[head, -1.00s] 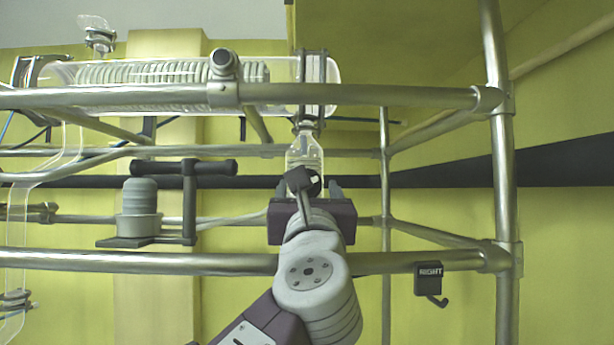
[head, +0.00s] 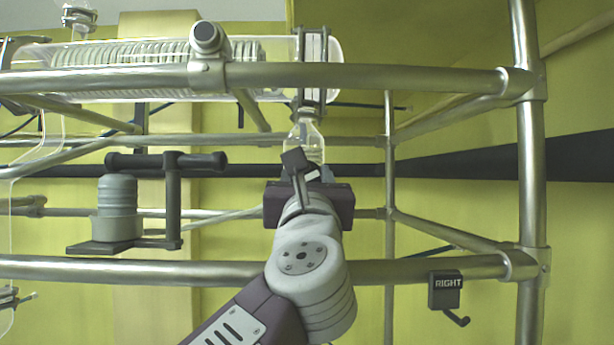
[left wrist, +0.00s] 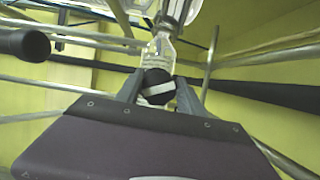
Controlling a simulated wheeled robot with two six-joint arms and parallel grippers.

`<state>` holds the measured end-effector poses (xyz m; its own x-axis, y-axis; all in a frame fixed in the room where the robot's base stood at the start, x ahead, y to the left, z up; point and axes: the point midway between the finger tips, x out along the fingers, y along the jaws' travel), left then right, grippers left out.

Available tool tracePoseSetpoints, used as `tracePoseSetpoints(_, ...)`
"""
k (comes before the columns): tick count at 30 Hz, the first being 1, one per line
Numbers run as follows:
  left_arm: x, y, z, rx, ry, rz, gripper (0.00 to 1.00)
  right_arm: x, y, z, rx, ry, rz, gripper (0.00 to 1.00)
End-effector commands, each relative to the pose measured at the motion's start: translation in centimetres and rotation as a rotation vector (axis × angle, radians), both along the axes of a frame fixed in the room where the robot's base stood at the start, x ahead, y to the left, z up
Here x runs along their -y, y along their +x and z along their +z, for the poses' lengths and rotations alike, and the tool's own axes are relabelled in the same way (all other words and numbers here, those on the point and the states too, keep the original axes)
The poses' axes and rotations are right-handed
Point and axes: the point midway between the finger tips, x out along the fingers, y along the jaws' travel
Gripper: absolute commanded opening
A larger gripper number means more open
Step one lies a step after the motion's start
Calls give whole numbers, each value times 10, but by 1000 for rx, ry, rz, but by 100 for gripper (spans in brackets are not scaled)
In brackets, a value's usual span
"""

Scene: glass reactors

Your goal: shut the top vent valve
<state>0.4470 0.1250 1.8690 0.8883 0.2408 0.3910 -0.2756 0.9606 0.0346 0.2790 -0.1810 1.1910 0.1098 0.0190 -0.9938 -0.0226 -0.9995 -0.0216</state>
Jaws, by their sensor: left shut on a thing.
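My left gripper (head: 306,174) comes up from below to the glass fitting (head: 305,137) under the right end of the coiled glass tube. In the left wrist view, its two fingers (left wrist: 160,92) are closed around a dark round knob (left wrist: 156,78) with a white bar across its face. The bar slopes slightly. The knob sits at the clear fitting (left wrist: 160,48). I cannot tell from any label whether this is the top vent valve. In the head view a dark block on my wrist covers most of the knob. My right gripper is not in view.
A metal rail (head: 390,76) crosses in front of the glass tube, and a lower rail (head: 420,267) runs behind my arm. A black hook marked RIGHT (head: 446,290) hangs at right. A grey cylinder on a bracket (head: 117,210) stands at left. A clear glass piece (head: 79,18) is at top left.

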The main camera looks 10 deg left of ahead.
Motion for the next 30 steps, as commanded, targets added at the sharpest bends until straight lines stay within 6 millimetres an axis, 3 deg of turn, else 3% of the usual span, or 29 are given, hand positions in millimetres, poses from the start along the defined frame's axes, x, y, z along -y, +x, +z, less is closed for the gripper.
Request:
tracePoseSetpoints(8, -1, 2, 2, -105, 335, 7, 4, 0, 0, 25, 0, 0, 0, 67)
tracePoseSetpoints(17, 0, 2, -3, -114, 373, 6, 4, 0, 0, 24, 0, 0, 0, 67)
tracePoseSetpoints(18, 0, 2, -3, -114, 371, 7, 48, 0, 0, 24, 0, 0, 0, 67)
tracePoseSetpoints(20, -1, 2, -3, -114, 371, 7, 64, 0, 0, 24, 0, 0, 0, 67)
tracePoseSetpoints(30, 0, -1, -3, -109, 369, 4, 67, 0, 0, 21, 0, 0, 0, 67)
